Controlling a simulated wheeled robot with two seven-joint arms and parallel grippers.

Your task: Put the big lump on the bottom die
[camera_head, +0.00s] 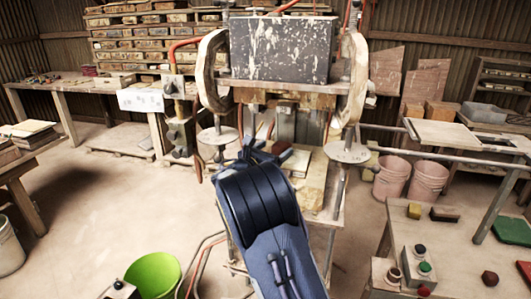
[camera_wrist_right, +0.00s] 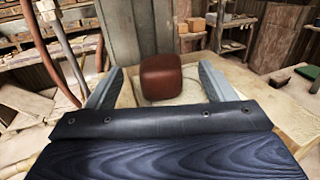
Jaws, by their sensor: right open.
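The big lump (camera_wrist_right: 162,77) is a reddish-brown rounded block. In the wrist view it rests on a pale flat surface, which seems to be the bottom die (camera_wrist_right: 190,98) with a faint rounded outline. In the head view the lump (camera_head: 279,147) shows in part just beyond my gripper, under the press. My right gripper (camera_wrist_right: 160,90) is open, with one finger on each side of the lump and visible gaps between. In the head view the right gripper (camera_head: 262,153) reaches into the press, and my own arm hides part of the press bed. My left gripper is not in view.
The press's upper block (camera_head: 283,48) hangs above my gripper, with round plates (camera_head: 346,152) on posts at either side. A table (camera_head: 455,240) at the right holds small coloured blocks and buttons. A green bucket (camera_head: 153,274) stands at lower left. Pink buckets (camera_head: 428,180) stand behind.

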